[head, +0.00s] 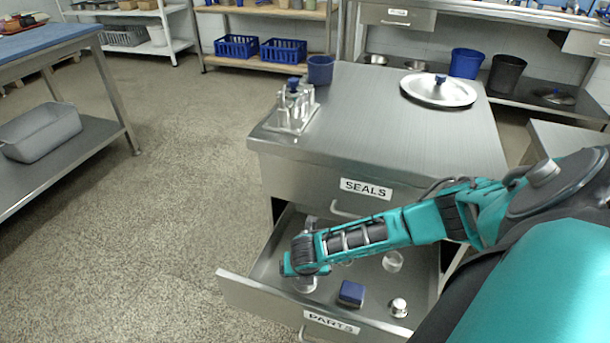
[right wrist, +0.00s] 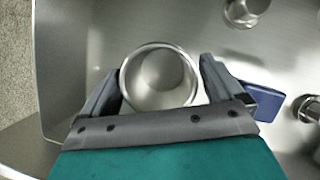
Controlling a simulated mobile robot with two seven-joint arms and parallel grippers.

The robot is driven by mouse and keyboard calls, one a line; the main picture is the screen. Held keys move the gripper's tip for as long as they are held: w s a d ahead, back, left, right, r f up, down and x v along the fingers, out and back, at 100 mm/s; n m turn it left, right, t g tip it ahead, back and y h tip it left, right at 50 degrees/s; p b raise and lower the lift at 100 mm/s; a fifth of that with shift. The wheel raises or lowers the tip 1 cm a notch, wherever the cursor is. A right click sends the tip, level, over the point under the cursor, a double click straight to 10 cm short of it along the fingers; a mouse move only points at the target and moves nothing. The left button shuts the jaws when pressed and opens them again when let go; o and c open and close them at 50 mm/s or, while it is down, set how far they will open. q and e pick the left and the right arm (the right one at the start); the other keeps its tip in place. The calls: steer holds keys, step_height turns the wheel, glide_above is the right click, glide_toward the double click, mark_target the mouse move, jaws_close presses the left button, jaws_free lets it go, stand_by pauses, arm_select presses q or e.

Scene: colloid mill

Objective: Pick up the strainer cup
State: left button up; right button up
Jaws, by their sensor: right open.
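The open drawer labelled PARTS (head: 262,297) holds a round, open-topped metal cup (right wrist: 158,80), which I take to be the strainer cup; strainer holes are not clear to see. In the head view the cup (head: 305,285) shows partly below my right gripper at the drawer's left side. In the right wrist view my right gripper (right wrist: 158,88) is open, with one finger on each side of the cup. The cup stands between the fingers, and I cannot tell whether either touches it. My left gripper is not in view.
The drawer also holds a blue block (head: 351,293), a small metal fitting (head: 399,307) and a pale cup (head: 393,261). The SEALS drawer (head: 320,190) is shut above.

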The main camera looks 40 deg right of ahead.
steer(key=shift+w+f, duration=0.15)
steer(key=shift+f, duration=0.15)
steer(key=shift+c, duration=0.2)
steer(key=c, duration=1)
